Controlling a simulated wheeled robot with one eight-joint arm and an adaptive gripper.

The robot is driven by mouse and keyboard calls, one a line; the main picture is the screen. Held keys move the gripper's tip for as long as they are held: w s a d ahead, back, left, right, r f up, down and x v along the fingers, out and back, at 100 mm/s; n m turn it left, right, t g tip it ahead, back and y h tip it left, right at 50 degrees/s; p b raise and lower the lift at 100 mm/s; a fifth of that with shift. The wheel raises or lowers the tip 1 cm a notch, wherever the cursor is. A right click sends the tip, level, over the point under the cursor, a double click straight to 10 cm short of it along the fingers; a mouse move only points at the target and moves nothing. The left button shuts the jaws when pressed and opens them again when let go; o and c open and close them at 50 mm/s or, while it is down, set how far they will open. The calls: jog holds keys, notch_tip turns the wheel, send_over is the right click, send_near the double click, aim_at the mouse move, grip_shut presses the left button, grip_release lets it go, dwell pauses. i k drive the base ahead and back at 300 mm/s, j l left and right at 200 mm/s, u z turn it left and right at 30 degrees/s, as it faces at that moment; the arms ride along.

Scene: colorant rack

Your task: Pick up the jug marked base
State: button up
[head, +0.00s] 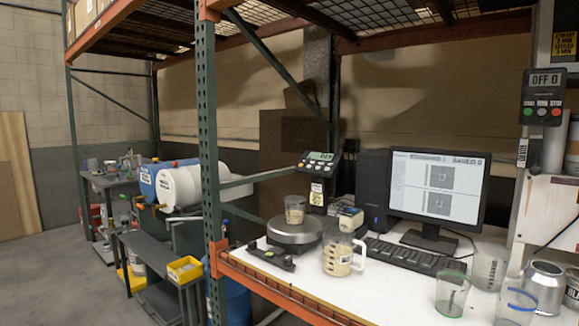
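A clear jug (338,257) with a handle on its right stands upright on the white worktop (385,300). It holds some beige material low down and has dark marks on its side. I cannot read the word base on it. A smaller clear cup (295,212) with beige contents stands on the round plate of a scale (293,232), behind and left of the jug. My gripper does not show in this view.
A black tool (268,258) lies left of the jug. A keyboard (413,256) and a monitor (437,192) are to its right. A green rack post (208,140) rises at the worktop's left end.

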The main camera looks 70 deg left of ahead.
aim_at(338, 241)
jog(key=u, duration=1.85)
